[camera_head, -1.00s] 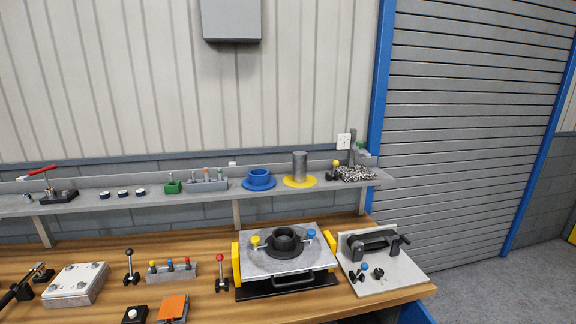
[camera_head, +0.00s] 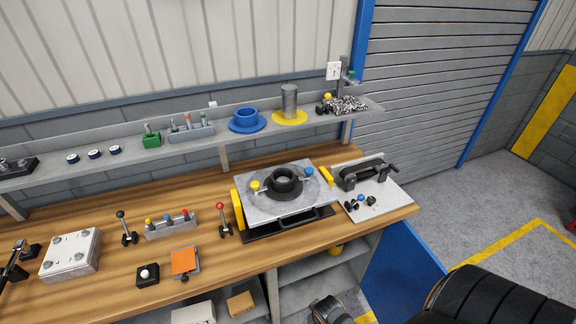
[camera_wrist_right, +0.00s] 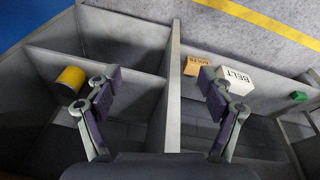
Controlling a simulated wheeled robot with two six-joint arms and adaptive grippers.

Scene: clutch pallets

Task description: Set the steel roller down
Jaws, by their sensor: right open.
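A grey steel cylinder, which looks like the steel roller (camera_head: 289,102), stands upright on a yellow disc (camera_head: 302,118) on the back shelf. A blue ring-shaped holder (camera_head: 246,121) sits left of it on the same shelf. My right gripper (camera_wrist_right: 160,92) is open, with nothing between its fingers, above the bench's lower compartments in the wrist view. In the head view a dark part at the bottom edge (camera_head: 330,309) seems to be this gripper, low in front of the bench and well away from the cylinder. My left gripper is not in view.
A plate fixture with a black ring (camera_head: 284,184) stands on the wooden bench (camera_head: 130,275), beside a grey plate with a black handle (camera_head: 385,205). Divider walls (camera_wrist_right: 172,90), a yellow cylinder (camera_wrist_right: 71,79) and a BELT box (camera_wrist_right: 236,80) lie below my right gripper.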

